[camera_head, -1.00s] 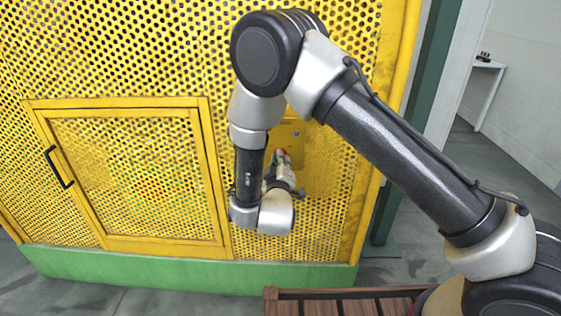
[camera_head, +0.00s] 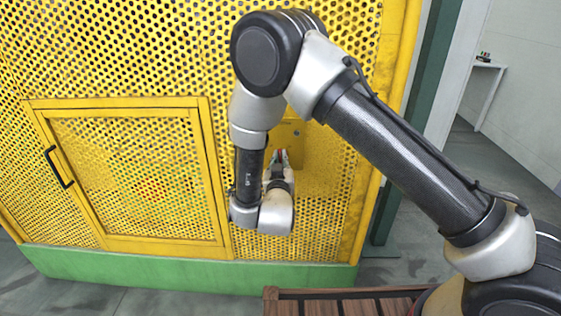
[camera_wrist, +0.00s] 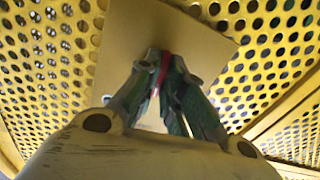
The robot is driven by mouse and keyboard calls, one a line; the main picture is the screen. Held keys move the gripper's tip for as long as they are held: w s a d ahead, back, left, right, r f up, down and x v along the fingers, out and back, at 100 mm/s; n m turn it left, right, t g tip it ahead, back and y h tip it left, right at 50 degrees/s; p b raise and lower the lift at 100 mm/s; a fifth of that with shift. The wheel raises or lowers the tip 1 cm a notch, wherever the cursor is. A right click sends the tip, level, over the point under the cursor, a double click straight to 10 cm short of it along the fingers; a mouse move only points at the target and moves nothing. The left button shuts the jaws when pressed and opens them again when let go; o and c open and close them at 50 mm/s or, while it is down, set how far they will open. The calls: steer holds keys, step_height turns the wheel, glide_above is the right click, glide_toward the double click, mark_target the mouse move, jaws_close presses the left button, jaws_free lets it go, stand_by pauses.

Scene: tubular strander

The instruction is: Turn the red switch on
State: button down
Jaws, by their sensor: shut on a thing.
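The red switch (camera_wrist: 164,68) shows as a narrow red strip between the fingertips in the wrist view. It sits at a plain yellow plate (camera_wrist: 128,30) on the perforated panel. My gripper (camera_wrist: 162,62) is shut on the switch, one finger on each side, and hides most of it. In the head view, my gripper (camera_head: 280,157) reaches the yellow box (camera_head: 290,131) on the panel, behind my arm. The wrist view shows the plate tilted in the picture. I cannot tell the switch's exact position.
Yellow perforated panels (camera_head: 130,60) fill the wall around the box. A framed door (camera_head: 135,180) with a black handle (camera_head: 59,167) is at the left. A green base (camera_head: 150,270) runs below, and a wooden slatted surface (camera_head: 340,306) lies at the bottom. Floor is open at the right.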

steer(key=m, duration=1)
steer(key=shift+m, duration=0.3)
stand_by(0.4)
steer(key=c, duration=1.5)
jaws_free()
steer(key=shift+c, duration=0.2)
steer(key=s, duration=1.2)
steer(key=shift+a, duration=0.2)
